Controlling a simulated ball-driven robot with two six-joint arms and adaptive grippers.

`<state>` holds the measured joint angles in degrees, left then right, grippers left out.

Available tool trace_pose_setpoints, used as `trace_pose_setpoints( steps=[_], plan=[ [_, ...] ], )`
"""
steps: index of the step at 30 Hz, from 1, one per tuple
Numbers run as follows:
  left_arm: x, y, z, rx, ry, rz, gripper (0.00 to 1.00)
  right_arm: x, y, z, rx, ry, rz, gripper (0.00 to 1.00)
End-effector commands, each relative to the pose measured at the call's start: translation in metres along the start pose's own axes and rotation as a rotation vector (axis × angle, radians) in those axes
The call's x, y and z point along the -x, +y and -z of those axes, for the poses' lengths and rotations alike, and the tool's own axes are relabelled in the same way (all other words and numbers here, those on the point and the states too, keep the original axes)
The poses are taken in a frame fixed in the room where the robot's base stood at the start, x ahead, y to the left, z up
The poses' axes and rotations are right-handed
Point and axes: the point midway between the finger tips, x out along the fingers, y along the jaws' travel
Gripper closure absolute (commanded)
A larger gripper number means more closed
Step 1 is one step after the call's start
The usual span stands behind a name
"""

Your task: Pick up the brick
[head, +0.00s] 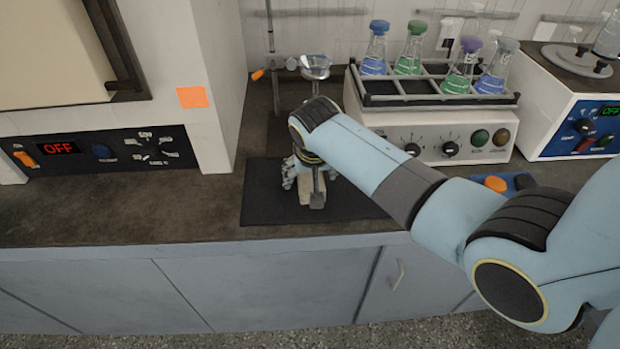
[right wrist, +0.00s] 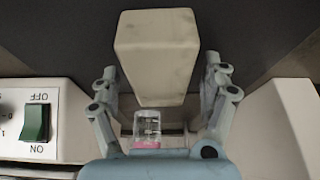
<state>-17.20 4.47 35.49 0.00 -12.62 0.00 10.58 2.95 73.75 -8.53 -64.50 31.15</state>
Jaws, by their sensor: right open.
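The brick (right wrist: 155,55) is a pale beige block. In the right wrist view it lies between the two spread fingers of my right gripper (right wrist: 162,88), with a dark gap visible on each side. In the head view the brick (head: 306,191) is mostly hidden under my right gripper (head: 304,180), over the black mat (head: 262,205). The gripper points down at it and is open. My left gripper is not in view.
A shaker (head: 430,138) with several stoppered flasks stands behind my right arm. A stand with a glass funnel (head: 316,66) is behind the mat. A furnace panel (head: 100,150) is at left. A small pink-bottomed jar (right wrist: 147,128) shows in the right wrist view.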

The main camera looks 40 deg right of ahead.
Motion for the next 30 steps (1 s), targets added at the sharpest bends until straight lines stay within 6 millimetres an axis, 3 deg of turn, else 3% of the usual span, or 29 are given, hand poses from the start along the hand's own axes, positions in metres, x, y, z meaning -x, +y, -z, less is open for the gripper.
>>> trace_pose_setpoints(
  steps=[25,30],
  plan=[
    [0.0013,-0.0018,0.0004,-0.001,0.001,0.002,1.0,-0.0042,0.0001,-0.0022,0.001,-0.001,-0.001,0.2],
    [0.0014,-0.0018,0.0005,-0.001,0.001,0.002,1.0,-0.0042,0.0001,-0.0022,0.001,-0.001,-0.001,0.42]
  ],
)
